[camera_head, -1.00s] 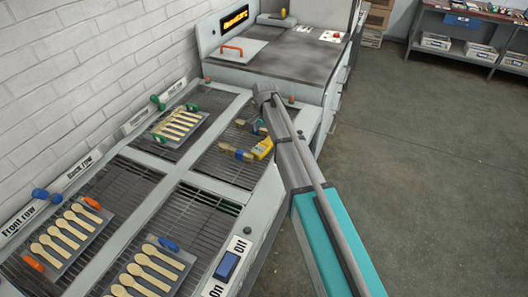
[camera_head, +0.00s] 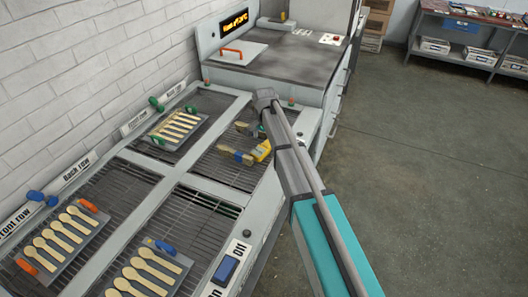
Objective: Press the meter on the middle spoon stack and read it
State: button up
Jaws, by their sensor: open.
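Wooden spoons lie in rows on grey plates with coloured clamps: one set (camera_head: 62,232) at lower left, one (camera_head: 148,268) at bottom centre, one (camera_head: 178,128) farther back with green clamps. I cannot tell which is the middle stack. A yellow device (camera_head: 262,151), perhaps the meter, lies on the right rear grate beside a blue and yellow brush-like item (camera_head: 236,155). Its reading cannot be made out. My arm reaches from the bottom right to a grey joint near the grate's right edge. I cannot make out my gripper's fingers.
A brick wall (camera_head: 70,60) runs along the left. A grey cabinet (camera_head: 285,60) with a lit display stands at the back. A switch (camera_head: 226,268) sits on the frame's front edge. Open floor (camera_head: 420,170) lies to the right, with a shelf bench (camera_head: 470,42) beyond.

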aim_at(264, 146)
jog(key=shift+f+b, duration=1.7)
jog(key=shift+f, duration=0.25)
jog(key=c, duration=1.2)
